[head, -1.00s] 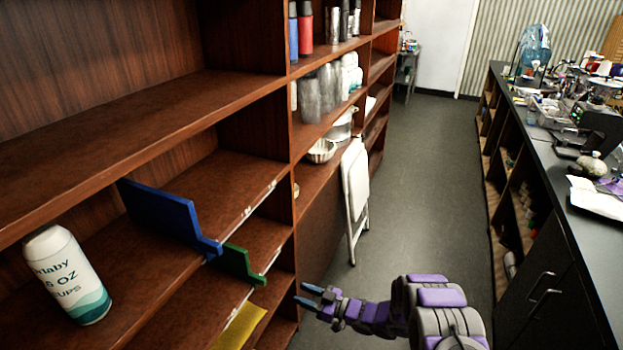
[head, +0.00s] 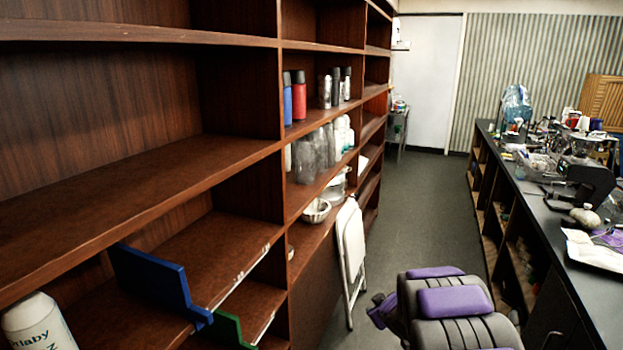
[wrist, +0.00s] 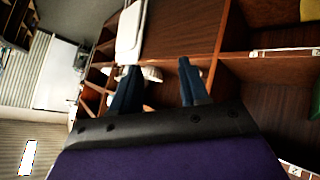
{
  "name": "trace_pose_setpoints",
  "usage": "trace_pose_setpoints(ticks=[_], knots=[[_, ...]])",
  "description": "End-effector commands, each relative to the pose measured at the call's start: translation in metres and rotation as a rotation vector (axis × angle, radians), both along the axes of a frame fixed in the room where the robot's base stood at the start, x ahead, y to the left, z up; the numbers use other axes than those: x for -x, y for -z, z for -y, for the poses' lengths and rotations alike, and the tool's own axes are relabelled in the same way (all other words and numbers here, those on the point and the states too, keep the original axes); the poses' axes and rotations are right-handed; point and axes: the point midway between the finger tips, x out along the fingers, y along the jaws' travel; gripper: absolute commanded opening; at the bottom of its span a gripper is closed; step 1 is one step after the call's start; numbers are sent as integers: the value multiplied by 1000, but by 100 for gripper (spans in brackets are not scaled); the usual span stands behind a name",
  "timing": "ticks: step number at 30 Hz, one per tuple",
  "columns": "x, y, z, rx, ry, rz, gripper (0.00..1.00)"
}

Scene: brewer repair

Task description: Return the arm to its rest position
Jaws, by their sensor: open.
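My gripper (wrist: 158,88) shows in the wrist view with its two blue fingers apart and nothing between them. The shelf wood and a white folding chair lie beyond the fingers in that view. In the head view my purple and grey arm is at the bottom, right of centre, folded close to my body in the aisle. The gripper's fingers are not visible in the head view.
A folded white chair (head: 352,245) leans on the shelving. A black counter (head: 545,195) runs along the right. The aisle floor (head: 420,180) between is clear.

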Motion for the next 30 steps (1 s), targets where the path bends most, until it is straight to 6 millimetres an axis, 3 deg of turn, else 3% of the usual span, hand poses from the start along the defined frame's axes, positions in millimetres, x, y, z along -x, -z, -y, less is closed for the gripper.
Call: trace_pose_setpoints(ticks=[1, 8, 15, 23, 30], knots=[[9, -16, 9, 20, 46, -14, 45], [76, -65, 44, 71, 270, -133, 45], [172, -99, 54, 65, 464, -300, 45], [291, -121, 34, 1, 603, -513, 45], [409, -130, -6, -78, 653, -750, 45]])
